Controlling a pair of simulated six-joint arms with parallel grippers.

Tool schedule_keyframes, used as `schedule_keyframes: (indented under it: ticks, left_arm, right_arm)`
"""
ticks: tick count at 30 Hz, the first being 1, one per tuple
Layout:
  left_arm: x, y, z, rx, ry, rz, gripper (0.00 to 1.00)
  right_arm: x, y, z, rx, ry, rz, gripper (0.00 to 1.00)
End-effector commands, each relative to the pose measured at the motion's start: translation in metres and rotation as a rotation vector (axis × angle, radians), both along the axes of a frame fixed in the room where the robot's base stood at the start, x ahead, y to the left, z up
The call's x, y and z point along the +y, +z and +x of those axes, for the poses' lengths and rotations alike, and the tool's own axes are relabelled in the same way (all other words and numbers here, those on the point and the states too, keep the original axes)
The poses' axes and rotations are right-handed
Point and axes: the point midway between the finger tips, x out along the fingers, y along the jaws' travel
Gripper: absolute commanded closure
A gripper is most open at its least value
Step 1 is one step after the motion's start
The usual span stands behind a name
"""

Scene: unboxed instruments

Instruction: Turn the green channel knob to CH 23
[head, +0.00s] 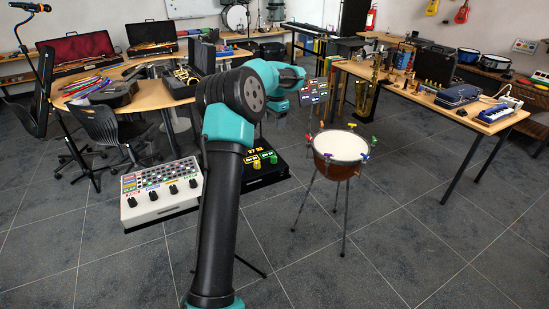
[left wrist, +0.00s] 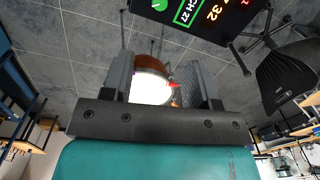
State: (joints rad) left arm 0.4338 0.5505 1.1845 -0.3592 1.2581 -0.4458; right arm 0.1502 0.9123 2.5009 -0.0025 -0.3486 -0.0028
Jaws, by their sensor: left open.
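The black control box (head: 268,176) stands left of the drum in the head view, partly hidden behind my left arm. Its lit digits and labels are small there. In the left wrist view the box (left wrist: 222,30) shows upside down at the top edge, with a green-framed label that seems to read CH 27 and red digits. A green round part (left wrist: 159,5), perhaps the green channel knob, is cut by the top edge. My left gripper (left wrist: 162,82) is open and empty, apart from the box. In the head view the gripper (head: 281,120) is above the box. My right gripper is not in view.
A copper drum (head: 335,165) on thin legs stands right of the box. A white mixer panel (head: 160,190) with black knobs stands on the left. A small dark panel (head: 314,92) with coloured labels is behind. Instrument tables stand farther back; the right foreground floor is clear.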

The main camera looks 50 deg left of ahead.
Motion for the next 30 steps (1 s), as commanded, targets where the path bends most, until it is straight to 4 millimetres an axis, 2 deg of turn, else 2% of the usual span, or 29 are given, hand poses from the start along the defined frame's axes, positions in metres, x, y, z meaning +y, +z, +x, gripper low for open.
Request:
schedule_keyframes:
  ticks: [8,30]
  left_arm:
    - [0.0,-0.017,0.0,0.002,0.001,-0.001,0.46]
    - [0.003,-0.14,0.0,0.003,0.0,-0.002,0.46]
  right_arm:
    - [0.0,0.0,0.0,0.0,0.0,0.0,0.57]
    - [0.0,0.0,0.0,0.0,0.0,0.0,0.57]
